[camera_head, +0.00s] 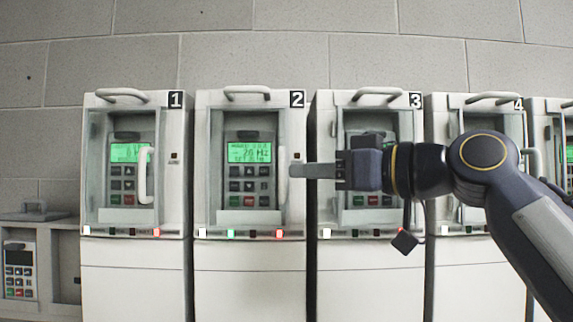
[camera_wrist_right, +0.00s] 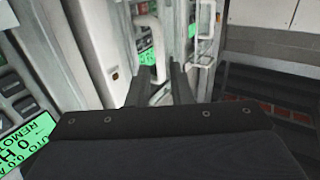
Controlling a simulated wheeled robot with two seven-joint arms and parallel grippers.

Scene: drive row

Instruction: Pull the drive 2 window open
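Drive 2 (camera_head: 245,255) stands upright in a row of cabinets, with a lit green display behind its window (camera_head: 218,160). The window looks shut. Its white upright window handle (camera_head: 283,178) is at the window's right edge; what looks like the same handle (camera_wrist_right: 147,38) shows in the right wrist view. My right gripper (camera_head: 297,171) reaches in from the right, its fingertips close beside this handle. In the wrist view its two fingers (camera_wrist_right: 159,82) stand apart, with the handle just at or past their tips; contact cannot be told. My left gripper is not in view.
Drive 1 (camera_head: 130,265), with its own window handle (camera_head: 146,176), stands to the left. Drive 3 (camera_head: 370,275) is behind my right arm, and drive 4 (camera_head: 470,275) is further right. A low unit (camera_head: 50,240) is at far left. A block wall (camera_head: 290,45) stands behind.

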